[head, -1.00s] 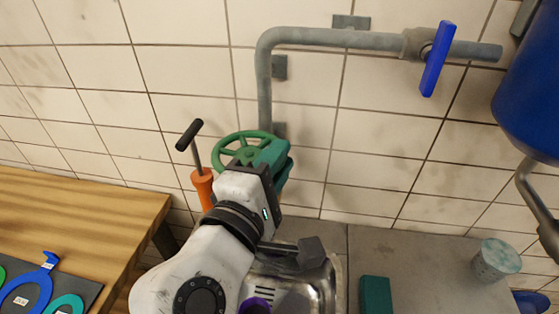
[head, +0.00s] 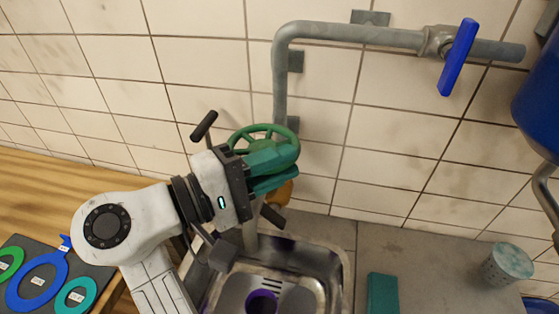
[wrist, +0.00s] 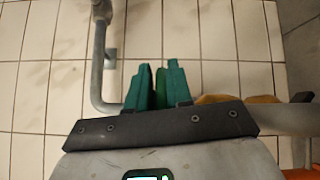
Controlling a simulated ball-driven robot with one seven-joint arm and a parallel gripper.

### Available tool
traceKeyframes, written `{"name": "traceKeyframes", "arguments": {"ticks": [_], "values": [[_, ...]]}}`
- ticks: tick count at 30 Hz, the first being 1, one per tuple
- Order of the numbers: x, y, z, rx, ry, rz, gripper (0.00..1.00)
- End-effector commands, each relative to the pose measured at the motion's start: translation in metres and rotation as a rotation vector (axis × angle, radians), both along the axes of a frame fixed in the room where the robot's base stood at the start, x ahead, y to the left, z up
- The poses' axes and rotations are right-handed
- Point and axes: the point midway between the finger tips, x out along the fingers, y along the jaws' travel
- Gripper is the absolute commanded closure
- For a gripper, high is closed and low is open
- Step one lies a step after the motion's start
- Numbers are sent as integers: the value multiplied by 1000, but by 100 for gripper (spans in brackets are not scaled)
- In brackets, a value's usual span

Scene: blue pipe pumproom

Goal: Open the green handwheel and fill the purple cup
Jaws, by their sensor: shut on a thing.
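The green handwheel (head: 252,132) stands in front of the tiled wall, above the sink. My gripper (head: 285,167), with teal fingers, is shut on the right part of the handwheel's rim; the fingers hide that part. In the wrist view a strip of the green rim (wrist: 161,88) shows between the two fingers. The purple cup (head: 262,301) is in the metal sink below the handwheel, cut by the bottom edge of the head view. I cannot tell whether any water is running or in the cup.
A grey pipe (head: 283,85) with a blue lever (head: 458,58) runs along the wall. A teal block (head: 382,294) and a speckled cup (head: 508,263) are on the grey counter (head: 435,270) at right. A wooden table (head: 60,195) with rings on a dark board is at left.

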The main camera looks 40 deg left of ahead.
Motion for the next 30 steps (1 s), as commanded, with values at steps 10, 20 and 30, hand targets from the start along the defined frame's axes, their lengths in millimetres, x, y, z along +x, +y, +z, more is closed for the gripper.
{"name": "traceKeyframes", "arguments": {"ticks": [10, 20, 30], "values": [[-1, 1, -7, -11, 11, -3, 100], [-1, 1, -4, -7, 7, -2, 57], [-11, 4, -3, -3, 3, 0, 57]]}}
